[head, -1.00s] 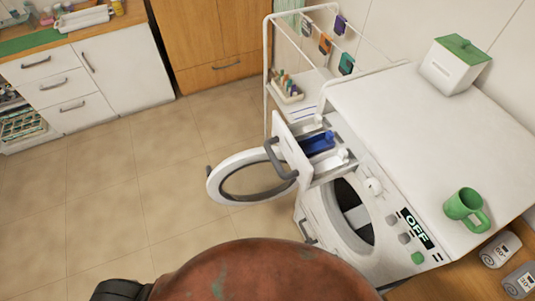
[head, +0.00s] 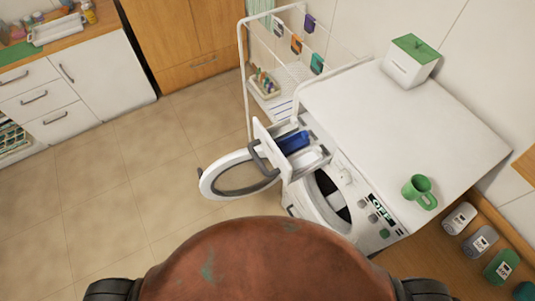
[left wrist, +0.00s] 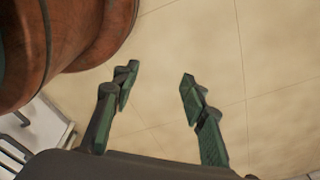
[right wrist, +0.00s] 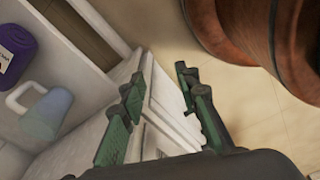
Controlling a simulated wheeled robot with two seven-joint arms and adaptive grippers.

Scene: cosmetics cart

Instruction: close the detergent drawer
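The detergent drawer (head: 262,145) is pulled out of the upper left front of the white washing machine (head: 432,140). Its white front has a dark grey handle, and a blue compartment (head: 293,142) shows inside. The round door (head: 236,178) below it hangs open to the left. My left gripper (left wrist: 158,82) is open and empty above the tiled floor in the left wrist view. My right gripper (right wrist: 158,82) is open and empty in the right wrist view, with a white cabinet-like edge behind its fingers. Neither gripper shows in the head view.
A green mug (head: 418,191) and a white box with green lid (head: 410,61) stand on the machine. A white wire rack (head: 272,85) stands behind the drawer. Several bottles (head: 480,240) sit on the wooden surface at right. The floor (head: 130,190) at left is clear.

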